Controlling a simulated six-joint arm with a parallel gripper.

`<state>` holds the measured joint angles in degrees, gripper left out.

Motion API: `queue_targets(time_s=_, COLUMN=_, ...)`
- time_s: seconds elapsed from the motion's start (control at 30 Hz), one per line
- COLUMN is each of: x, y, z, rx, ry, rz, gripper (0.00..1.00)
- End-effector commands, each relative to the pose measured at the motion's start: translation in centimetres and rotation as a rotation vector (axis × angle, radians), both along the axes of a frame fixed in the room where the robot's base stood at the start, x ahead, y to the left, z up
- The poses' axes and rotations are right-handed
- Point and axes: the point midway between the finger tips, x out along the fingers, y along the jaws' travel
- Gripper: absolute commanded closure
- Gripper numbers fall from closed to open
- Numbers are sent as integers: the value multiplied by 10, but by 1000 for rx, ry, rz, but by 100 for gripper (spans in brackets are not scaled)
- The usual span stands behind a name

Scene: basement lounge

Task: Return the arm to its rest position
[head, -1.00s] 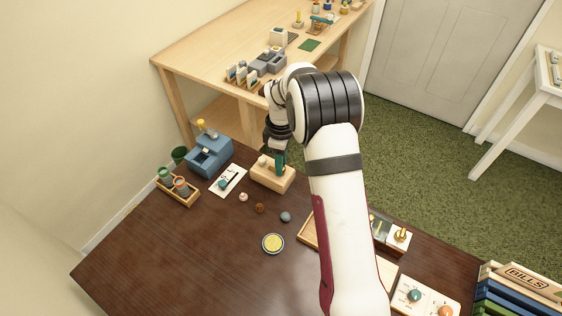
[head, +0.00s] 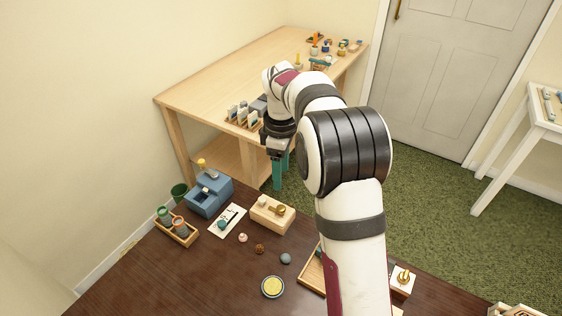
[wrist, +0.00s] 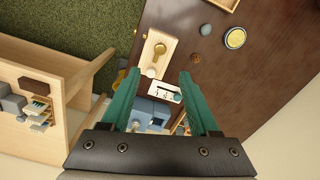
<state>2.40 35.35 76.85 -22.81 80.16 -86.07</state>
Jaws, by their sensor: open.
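My gripper (head: 279,172) has teal fingers and hangs pointing down, raised above the far edge of the dark table (head: 150,275). It is just behind a light wooden block (head: 270,209) that holds a brass piece and a pale knob. In the wrist view my gripper (wrist: 160,90) has its two fingers spread apart with nothing between them. The wooden block (wrist: 157,52) shows beyond the fingertips in that view.
A blue box-like device (head: 209,197), a wooden rack with cups (head: 177,232), a white card (head: 227,219), small balls and a yellow-topped tin (head: 272,287) stand on the dark table. A light wooden workbench (head: 215,85) stands behind. Green carpet (head: 430,190) lies to the right.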

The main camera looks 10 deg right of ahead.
Motion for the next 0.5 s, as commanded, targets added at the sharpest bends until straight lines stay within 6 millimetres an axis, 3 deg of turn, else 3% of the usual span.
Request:
queue_targets(time_s=0.1, x=1, y=0, z=23, rx=0, ry=-2, rz=0, gripper=38)
queue_targets(time_s=0.2, x=0, y=0, z=32, rx=0, ry=0, rz=1, gripper=38)
queue_targets(time_s=0.5, x=0, y=0, z=35, rx=0, ry=0, rz=1, gripper=38)
